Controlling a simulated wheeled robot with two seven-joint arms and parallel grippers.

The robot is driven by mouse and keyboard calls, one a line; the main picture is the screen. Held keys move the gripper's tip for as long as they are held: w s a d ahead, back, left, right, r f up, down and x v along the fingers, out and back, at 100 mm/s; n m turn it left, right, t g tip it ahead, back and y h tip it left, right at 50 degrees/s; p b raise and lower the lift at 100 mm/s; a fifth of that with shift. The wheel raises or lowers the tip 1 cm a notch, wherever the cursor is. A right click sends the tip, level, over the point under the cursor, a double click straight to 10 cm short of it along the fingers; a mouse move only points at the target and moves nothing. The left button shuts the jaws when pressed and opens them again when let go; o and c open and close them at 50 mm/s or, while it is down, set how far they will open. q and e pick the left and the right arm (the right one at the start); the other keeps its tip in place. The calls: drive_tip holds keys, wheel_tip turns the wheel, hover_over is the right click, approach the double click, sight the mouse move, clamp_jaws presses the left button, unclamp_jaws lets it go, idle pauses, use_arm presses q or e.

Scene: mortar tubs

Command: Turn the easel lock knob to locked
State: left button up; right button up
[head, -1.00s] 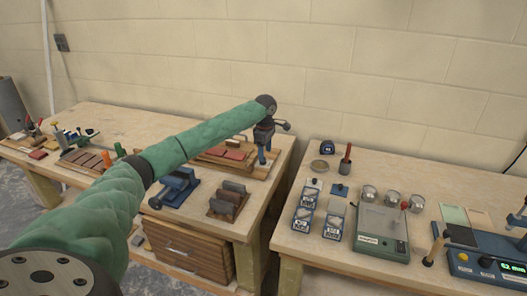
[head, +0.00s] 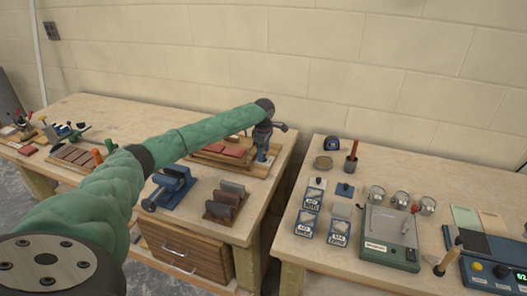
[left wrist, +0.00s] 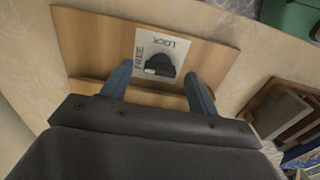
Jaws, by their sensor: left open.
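The easel lock knob (left wrist: 160,65) is black. It sits on a white label with the words FREE and LOCK, fixed to a wooden board (left wrist: 90,45) in the left wrist view. A pale mark shows at the knob's lower left, nearer FREE than LOCK; its exact setting is hard to tell. My left gripper (left wrist: 159,84) is open, its two blue fingers on either side of the knob, with gaps visible. In the head view my left gripper (head: 262,154) is over the back right of the left bench, and the knob cannot be made out. My right gripper is not in view.
The left bench (head: 110,112) also carries a blue vise (head: 172,187) and a rack of slabs (head: 226,202). A gap separates it from the right bench (head: 300,250), which holds small bins, metal cups and a scale (head: 390,235). A block wall stands behind.

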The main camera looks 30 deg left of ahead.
use_arm(q)
drive_tip(key=shift+f, duration=0.5)
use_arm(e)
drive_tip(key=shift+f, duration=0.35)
use_arm(q)
drive_tip(key=shift+c, duration=0.2)
drive_tip(key=c, duration=1)
drive_tip(key=shift+o, duration=0.2)
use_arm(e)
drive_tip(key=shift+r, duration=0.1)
